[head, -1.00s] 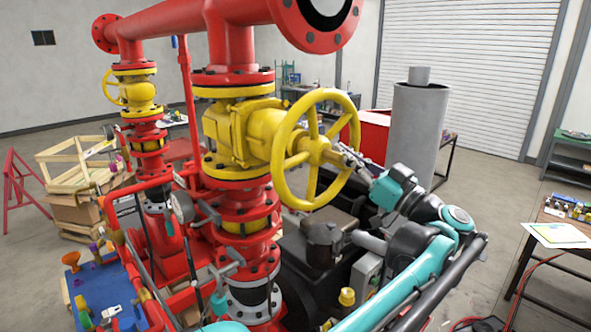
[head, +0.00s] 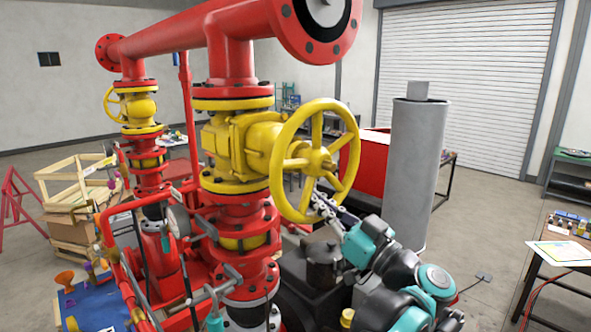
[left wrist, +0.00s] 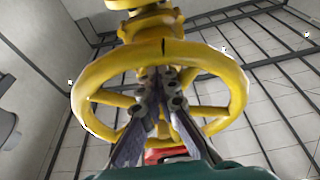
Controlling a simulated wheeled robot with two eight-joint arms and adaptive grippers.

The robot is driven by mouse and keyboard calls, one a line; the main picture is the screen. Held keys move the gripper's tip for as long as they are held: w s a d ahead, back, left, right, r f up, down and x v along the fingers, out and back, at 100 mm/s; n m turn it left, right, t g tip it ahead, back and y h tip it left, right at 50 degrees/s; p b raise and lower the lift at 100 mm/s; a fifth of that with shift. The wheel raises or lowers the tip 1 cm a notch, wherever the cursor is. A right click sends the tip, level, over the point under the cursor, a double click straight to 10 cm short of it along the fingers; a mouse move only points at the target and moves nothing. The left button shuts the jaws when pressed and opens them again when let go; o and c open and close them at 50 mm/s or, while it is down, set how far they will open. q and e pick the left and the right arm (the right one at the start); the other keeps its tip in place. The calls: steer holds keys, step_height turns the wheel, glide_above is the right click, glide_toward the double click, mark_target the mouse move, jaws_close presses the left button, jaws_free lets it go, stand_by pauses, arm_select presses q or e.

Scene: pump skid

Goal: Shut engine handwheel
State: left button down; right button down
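The yellow engine handwheel (head: 351,150) stands upright on the yellow valve (head: 236,145), on the red pipe column. Its rim, spokes and hub show. In the left wrist view the handwheel (left wrist: 92,75) fills the middle. The left gripper (left wrist: 162,82) points into it there, its fingers converging in front of the hub and overlapping the rim's edge. The tips look close together; whether they hold anything is unclear. My right gripper is not in view.
A grey cylinder (head: 417,170) stands behind the wheel on the right. A smaller yellow handwheel (head: 112,104) is on the far-left valve. Red pipes and a dark machine crowd the space below. A table with papers (head: 560,252) is at the right.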

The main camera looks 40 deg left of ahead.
mark_target(303, 206)
arm_select(q)
steer(key=s, duration=0.1)
steer(key=s+r+p, duration=0.2)
steer(key=shift+s+a, duration=0.25)
steer(key=shift+s, duration=0.05)
steer(key=s+r+p, duration=0.1)
steer(key=r, duration=0.1)
steer(key=s+r+p, duration=0.1)
steer(key=r+p, duration=0.1)
steer(key=shift+s+a+p, duration=0.1)
steer(key=shift+s+p, duration=0.05)
steer(key=shift+p, duration=0.15)
steer(key=shift+r, duration=0.4)
steer(key=shift+s+d+f, duration=0.15)
steer(key=shift+d+f, duration=0.05)
steer(key=shift+d, duration=0.15)
steer(key=shift+b+v, duration=0.55)
steer(key=shift+v, duration=0.9)
steer(key=shift+f+b+v, duration=0.2)
steer(key=shift+b+v, duration=0.65)
steer(key=shift+v, duration=1.95)
steer(key=shift+a, duration=0.1)
